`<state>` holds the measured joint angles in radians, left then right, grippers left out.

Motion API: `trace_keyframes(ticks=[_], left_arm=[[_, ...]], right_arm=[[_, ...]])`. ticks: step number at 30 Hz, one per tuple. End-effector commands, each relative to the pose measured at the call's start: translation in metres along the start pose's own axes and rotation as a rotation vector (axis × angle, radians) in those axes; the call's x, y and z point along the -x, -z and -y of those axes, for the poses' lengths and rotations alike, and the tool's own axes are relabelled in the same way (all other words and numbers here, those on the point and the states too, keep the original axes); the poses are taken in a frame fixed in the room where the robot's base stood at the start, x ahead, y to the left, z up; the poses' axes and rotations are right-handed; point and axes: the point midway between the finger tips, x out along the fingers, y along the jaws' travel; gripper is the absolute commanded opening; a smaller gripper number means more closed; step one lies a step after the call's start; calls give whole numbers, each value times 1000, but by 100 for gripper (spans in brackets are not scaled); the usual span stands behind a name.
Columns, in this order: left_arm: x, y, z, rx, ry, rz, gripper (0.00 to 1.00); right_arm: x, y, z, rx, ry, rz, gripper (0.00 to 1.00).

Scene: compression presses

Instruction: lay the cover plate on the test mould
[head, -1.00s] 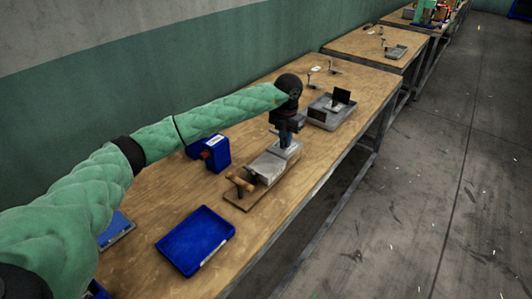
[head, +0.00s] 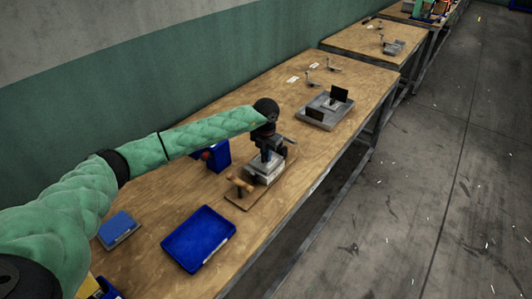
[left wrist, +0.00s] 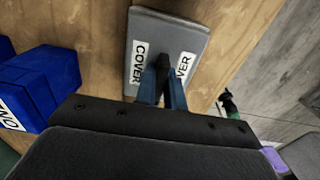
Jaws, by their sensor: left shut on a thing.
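The cover plate, a grey slab labelled COVER, shows in the left wrist view (left wrist: 148,28). My left gripper (left wrist: 165,80) is shut on a dark grip in the middle of the plate. In the head view my left gripper (head: 268,156) holds the plate low over the test mould (head: 262,179), a pale grey block on a wooden board (head: 245,203). Plate and mould overlap in the head view, so I cannot tell whether they touch. The mould is hidden in the left wrist view. My right gripper is not in view.
A wooden handle (head: 241,186) stands at the near end of the board. A blue tray (head: 198,239) lies in front, and a blue box (head: 217,155) stands behind. A grey tray with dark upright plates (head: 325,122) sits further along the bench.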

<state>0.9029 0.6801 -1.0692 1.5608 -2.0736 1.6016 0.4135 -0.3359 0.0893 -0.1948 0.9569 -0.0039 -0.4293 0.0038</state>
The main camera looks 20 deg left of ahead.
Motion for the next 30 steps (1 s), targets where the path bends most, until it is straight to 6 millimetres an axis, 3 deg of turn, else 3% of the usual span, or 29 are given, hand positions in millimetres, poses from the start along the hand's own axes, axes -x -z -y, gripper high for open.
trace_keyframes(ticks=[6,20,21,24,30], left_arm=[[-7,0,0,0,0,0,0],[-10,0,0,0,0,0,0],[-10,0,0,0,-1,-1,17],[-10,0,0,0,0,-1,32],[-10,0,0,0,0,-1,32]], right_arm=[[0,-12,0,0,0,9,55],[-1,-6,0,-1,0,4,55],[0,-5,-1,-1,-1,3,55],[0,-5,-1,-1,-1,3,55],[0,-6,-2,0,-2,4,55]])
